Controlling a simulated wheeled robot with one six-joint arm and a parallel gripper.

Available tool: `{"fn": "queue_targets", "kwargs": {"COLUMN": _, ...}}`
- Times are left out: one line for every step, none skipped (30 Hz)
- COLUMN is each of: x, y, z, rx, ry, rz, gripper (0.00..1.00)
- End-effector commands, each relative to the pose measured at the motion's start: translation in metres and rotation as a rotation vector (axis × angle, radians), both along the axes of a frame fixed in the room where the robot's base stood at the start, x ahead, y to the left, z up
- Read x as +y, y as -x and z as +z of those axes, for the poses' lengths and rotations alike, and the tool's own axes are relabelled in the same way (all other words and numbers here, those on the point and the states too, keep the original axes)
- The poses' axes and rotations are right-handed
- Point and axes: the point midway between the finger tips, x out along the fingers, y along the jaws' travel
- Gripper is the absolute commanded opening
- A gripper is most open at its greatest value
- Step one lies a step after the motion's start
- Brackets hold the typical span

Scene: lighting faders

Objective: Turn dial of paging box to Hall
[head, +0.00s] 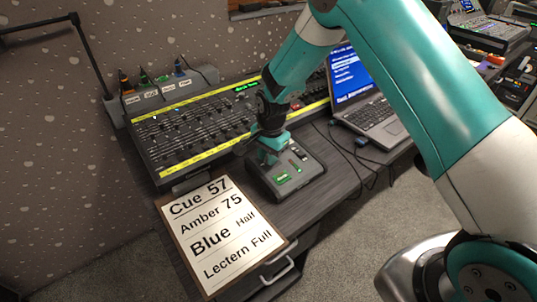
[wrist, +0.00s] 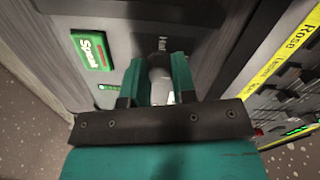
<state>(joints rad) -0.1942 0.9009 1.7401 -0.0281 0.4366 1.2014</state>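The paging box (head: 312,170) is a small dark box on the desk, in front of the long lighting console. My gripper (head: 268,155) points down over the box's rear left part. In the wrist view its two teal fingers (wrist: 161,85) stand on either side of a pale rounded part, seemingly the dial (wrist: 160,72). Whether they touch it cannot be told. White letters, partly hidden, show beyond the fingers. The dial's setting is not readable.
A cue sheet (head: 222,235) lies on the desk's near left. The lighting console (head: 190,125) with yellow strips stands close behind the box. A laptop (head: 370,110) stands to the right, with cables (head: 352,165) between. Several labelled small lamps stand behind the console.

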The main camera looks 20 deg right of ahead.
Motion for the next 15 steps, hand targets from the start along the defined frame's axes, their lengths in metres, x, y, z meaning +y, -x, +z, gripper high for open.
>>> {"fn": "queue_targets", "kwargs": {"x": 0.0001, "y": -0.0002, "z": 0.0003, "rx": -0.001, "ry": -0.001, "rz": 0.000, "gripper": 0.01}}
{"fn": "queue_targets", "kwargs": {"x": 0.0002, "y": -0.0002, "z": 0.0003, "rx": -0.001, "ry": 0.000, "rz": 0.001, "gripper": 0.01}}
{"fn": "queue_targets", "kwargs": {"x": 0.0002, "y": -0.0002, "z": 0.0003, "rx": -0.001, "ry": 0.000, "rz": 0.003, "gripper": 0.01}}
{"fn": "queue_targets", "kwargs": {"x": 0.0002, "y": -0.0002, "z": 0.0003, "rx": 0.000, "ry": 0.000, "rz": 0.005, "gripper": 0.01}}
{"fn": "queue_targets", "kwargs": {"x": 0.0001, "y": -0.0002, "z": 0.0004, "rx": 0.000, "ry": 0.001, "rz": 0.009, "gripper": 0.01}}
{"fn": "queue_targets", "kwargs": {"x": 0.0001, "y": -0.0002, "z": 0.0004, "rx": -0.001, "ry": 0.002, "rz": 0.016, "gripper": 0.01}}
{"fn": "queue_targets", "kwargs": {"x": 0.0002, "y": -0.0002, "z": 0.0004, "rx": -0.001, "ry": 0.002, "rz": 0.022, "gripper": 0.01}}
{"fn": "queue_targets", "kwargs": {"x": 0.0002, "y": -0.0002, "z": 0.0004, "rx": -0.002, "ry": 0.003, "rz": 0.030, "gripper": 0.01}}
{"fn": "queue_targets", "kwargs": {"x": 0.0002, "y": -0.0002, "z": 0.0005, "rx": -0.002, "ry": 0.005, "rz": 0.042, "gripper": 0.01}}
{"fn": "queue_targets", "kwargs": {"x": 0.0002, "y": -0.0002, "z": 0.0005, "rx": -0.003, "ry": 0.006, "rz": 0.055, "gripper": 0.01}}
{"fn": "queue_targets", "kwargs": {"x": 0.0002, "y": -0.0002, "z": 0.0005, "rx": -0.003, "ry": 0.008, "rz": 0.068, "gripper": 0.01}}
{"fn": "queue_targets", "kwargs": {"x": 0.0003, "y": -0.0003, "z": 0.0005, "rx": -0.004, "ry": 0.010, "rz": 0.088, "gripper": 0.01}}
{"fn": "queue_targets", "kwargs": {"x": 0.0003, "y": -0.0001, "z": 0.0006, "rx": -0.005, "ry": 0.013, "rz": 0.105, "gripper": 0.01}}
{"fn": "queue_targets", "kwargs": {"x": 0.0003, "y": -0.0001, "z": 0.0006, "rx": -0.006, "ry": 0.016, "rz": 0.125, "gripper": 0.01}}
{"fn": "queue_targets", "kwargs": {"x": 0.0003, "y": -0.0001, "z": 0.0006, "rx": -0.006, "ry": 0.019, "rz": 0.153, "gripper": 0.01}}
